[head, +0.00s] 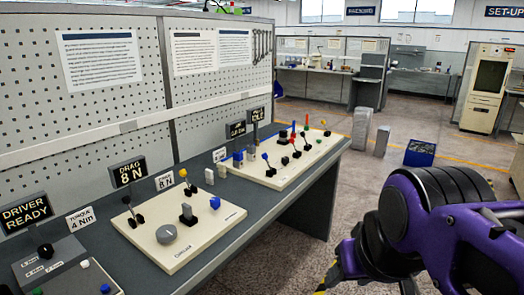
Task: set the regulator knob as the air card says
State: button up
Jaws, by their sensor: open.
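No knob is legibly marked as the regulator. A grey round knob (167,234) sits on the near cream panel (205,238), beside a grey lever and a blue-tipped lever. A black knob (45,250) sits on the grey driver box at the lower left. No card legibly reads air; a small card (220,155) by the far panel is too small to read, and so are the posted sheets (101,60). My gripper (336,278) shows only partly at the bottom edge, below my purple arm, open and off the bench's right side, apart from the knobs.
The far cream panel (290,157) carries several levers with red, blue and yellow tips. A pegboard wall (140,110) rises behind. Open floor lies right of the bench, with a blue box (419,153) farther off.

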aim_at(285, 159)
jog(key=i+l+u, duration=0.2)
jog(key=i+l, duration=0.4)
jog(key=i, duration=0.15)
jog(key=i+l+u, duration=0.15)
jog(key=i+l, duration=0.55)
jog(key=i+l+u, duration=0.2)
jog(key=i+l, duration=0.4)
jog(key=l, duration=0.2)
jog(key=i+l, duration=0.1)
jog(key=l, duration=0.2)
jog(key=i+l, duration=0.15)
jog(key=l, duration=0.2)
jog(key=i+l, duration=0.1)
jog(key=l, duration=0.2)
jog(key=i+j+u, duration=0.15)
jog(key=j, duration=0.2)
